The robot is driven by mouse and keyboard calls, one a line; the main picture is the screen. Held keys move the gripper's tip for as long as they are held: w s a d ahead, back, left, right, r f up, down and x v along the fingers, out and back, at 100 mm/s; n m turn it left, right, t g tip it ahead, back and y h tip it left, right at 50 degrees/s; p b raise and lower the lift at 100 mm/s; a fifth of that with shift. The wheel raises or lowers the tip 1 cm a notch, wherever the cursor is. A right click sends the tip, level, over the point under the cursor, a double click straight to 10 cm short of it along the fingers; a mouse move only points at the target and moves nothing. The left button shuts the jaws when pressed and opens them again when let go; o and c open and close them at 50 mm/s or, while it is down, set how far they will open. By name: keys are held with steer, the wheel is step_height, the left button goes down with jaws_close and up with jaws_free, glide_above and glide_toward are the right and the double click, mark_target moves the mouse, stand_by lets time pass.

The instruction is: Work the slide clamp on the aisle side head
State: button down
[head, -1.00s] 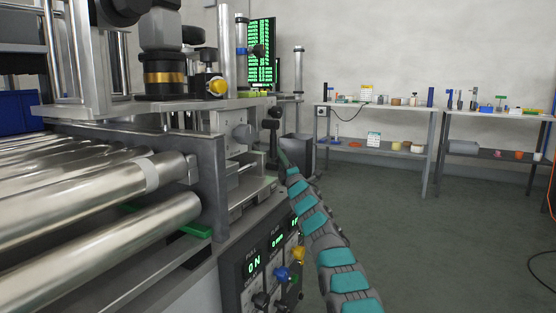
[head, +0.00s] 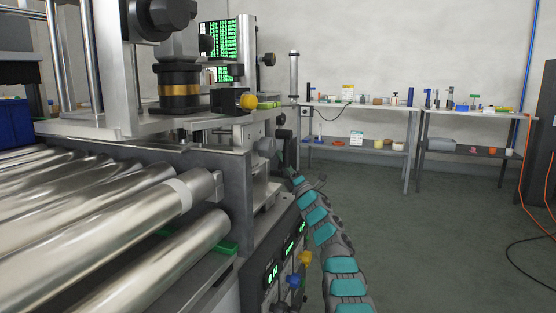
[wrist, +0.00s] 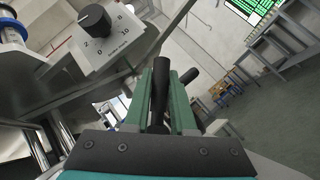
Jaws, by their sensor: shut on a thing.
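In the wrist view, my gripper (wrist: 171,82) has its two green fingers shut on a black rod-like handle (wrist: 159,78), which stands up between them. A second black handle (wrist: 189,76) sticks out just right of the fingers. The clamp's body and the handle's lower end are hidden by the fingers and the gripper's body. In the head view, my teal and grey arm reaches to the aisle side of the labelling machine (head: 185,148). My gripper is too small and covered there to make out. Dark knobs (head: 265,146) show near the arm's far end.
A dial plate (wrist: 110,45) with a black knob is close at left in the wrist view. Steel rollers (head: 110,215) fill the left of the head view. A control panel (head: 288,262) with coloured knobs is beside my arm.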

stand_by(0.3)
steer(key=c, duration=0.8)
jaws_free()
steer(key=shift+o, duration=0.2)
steer(key=shift+f, duration=0.1)
